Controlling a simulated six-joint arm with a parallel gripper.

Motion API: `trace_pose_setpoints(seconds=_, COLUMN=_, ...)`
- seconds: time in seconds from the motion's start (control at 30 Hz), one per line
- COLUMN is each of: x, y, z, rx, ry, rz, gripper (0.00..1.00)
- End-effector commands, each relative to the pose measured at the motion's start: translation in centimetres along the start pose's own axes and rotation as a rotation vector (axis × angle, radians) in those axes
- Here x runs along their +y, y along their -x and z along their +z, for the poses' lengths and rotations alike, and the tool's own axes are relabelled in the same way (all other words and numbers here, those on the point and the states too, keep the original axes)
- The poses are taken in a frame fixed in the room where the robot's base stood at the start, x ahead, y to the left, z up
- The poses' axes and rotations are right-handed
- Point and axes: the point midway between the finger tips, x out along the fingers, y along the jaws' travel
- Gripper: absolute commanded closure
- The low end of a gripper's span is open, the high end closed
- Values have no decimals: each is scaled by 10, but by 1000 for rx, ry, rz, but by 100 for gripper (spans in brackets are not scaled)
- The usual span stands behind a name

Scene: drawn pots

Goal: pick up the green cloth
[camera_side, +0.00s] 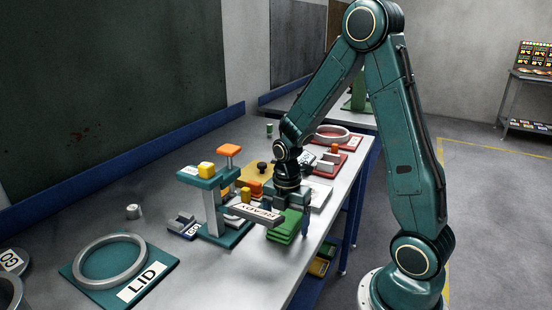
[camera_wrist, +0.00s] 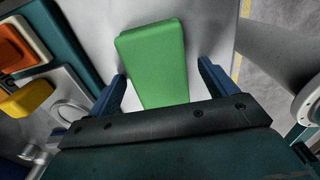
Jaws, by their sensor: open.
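The green cloth (camera_side: 286,230) looks like a thick folded pad lying near the table's front edge in the side view. In the wrist view the cloth (camera_wrist: 155,58) is a bright green slab, slightly tilted, its near end hidden behind my gripper's dark body. My gripper (camera_side: 291,205) is over the cloth, pointing down. In the wrist view its two blue fingers stand apart, one on each side of the cloth, so my gripper (camera_wrist: 162,72) is open. I see bare grey surface between the right finger and the cloth; the left finger is closer to it. Contact cannot be told.
A teal stand with a READY plate (camera_side: 258,213) is close to the left of my gripper. An orange block (camera_wrist: 18,45) and a yellow block (camera_wrist: 26,98) show at left. A ring on the LID board (camera_side: 120,270) lies further left. The table edge is close on the right.

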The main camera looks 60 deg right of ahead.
Motion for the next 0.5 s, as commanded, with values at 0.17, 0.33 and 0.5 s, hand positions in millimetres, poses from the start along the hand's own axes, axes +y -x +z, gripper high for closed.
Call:
trace_pose_setpoints(seconds=0.17, x=0, y=0, z=0, rx=0, ry=0, rz=0, gripper=39)
trace_pose_setpoints(seconds=0.33, x=0, y=0, z=0, rx=0, ry=0, rz=1, gripper=64)
trace_pose_setpoints(seconds=0.5, x=0, y=0, z=0, rx=0, ry=0, rz=1, gripper=64)
